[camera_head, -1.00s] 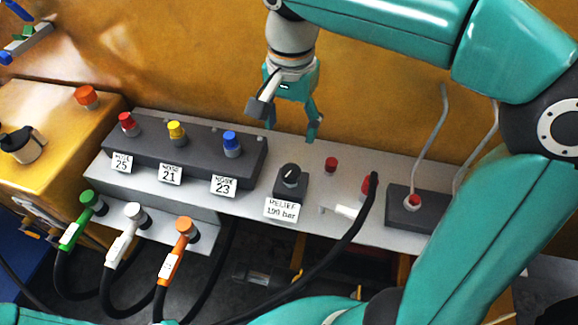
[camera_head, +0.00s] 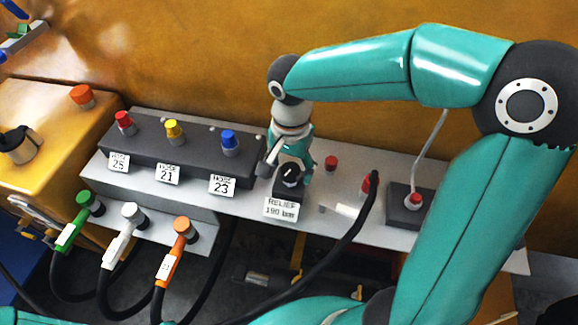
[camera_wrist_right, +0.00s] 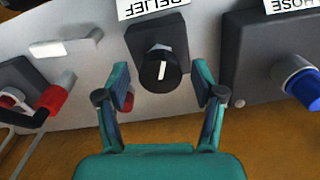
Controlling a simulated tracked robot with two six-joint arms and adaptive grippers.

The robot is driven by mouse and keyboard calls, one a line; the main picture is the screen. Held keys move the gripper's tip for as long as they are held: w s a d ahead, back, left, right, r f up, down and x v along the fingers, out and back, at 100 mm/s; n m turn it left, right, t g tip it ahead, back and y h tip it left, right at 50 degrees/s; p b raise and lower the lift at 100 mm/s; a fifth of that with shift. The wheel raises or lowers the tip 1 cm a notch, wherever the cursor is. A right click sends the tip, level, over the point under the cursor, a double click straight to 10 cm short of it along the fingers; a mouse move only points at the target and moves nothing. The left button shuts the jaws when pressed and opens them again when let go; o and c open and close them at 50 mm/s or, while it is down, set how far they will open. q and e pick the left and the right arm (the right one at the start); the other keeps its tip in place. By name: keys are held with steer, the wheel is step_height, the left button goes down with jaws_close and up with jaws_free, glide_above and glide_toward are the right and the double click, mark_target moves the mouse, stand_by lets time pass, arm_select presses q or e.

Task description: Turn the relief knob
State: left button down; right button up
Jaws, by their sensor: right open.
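The relief knob (camera_head: 289,173) is black with a white pointer line and sits on a dark block on the grey panel, behind a label reading RELIEF 190 bar (camera_head: 281,208). It also shows in the right wrist view (camera_wrist_right: 158,70), its line nearly upright there. My right gripper (camera_head: 287,165) is at the knob from behind. In the right wrist view its fingers (camera_wrist_right: 162,84) are open, one on each side of the knob, with visible gaps. Contact is not visible. My left gripper is not in view.
Left of the knob is a dark block (camera_head: 190,165) with red, yellow and blue caps. Green, white (camera_head: 130,213) and orange hose couplings hang in front. To the right are a small red button (camera_head: 331,162), a red-ended black hose (camera_head: 350,235) and another dark block (camera_head: 407,212).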

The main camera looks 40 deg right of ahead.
steer(key=c, duration=1)
steer(key=shift+a, duration=0.2)
steer(key=shift+c, duration=0.7)
steer(key=shift+d, duration=0.15)
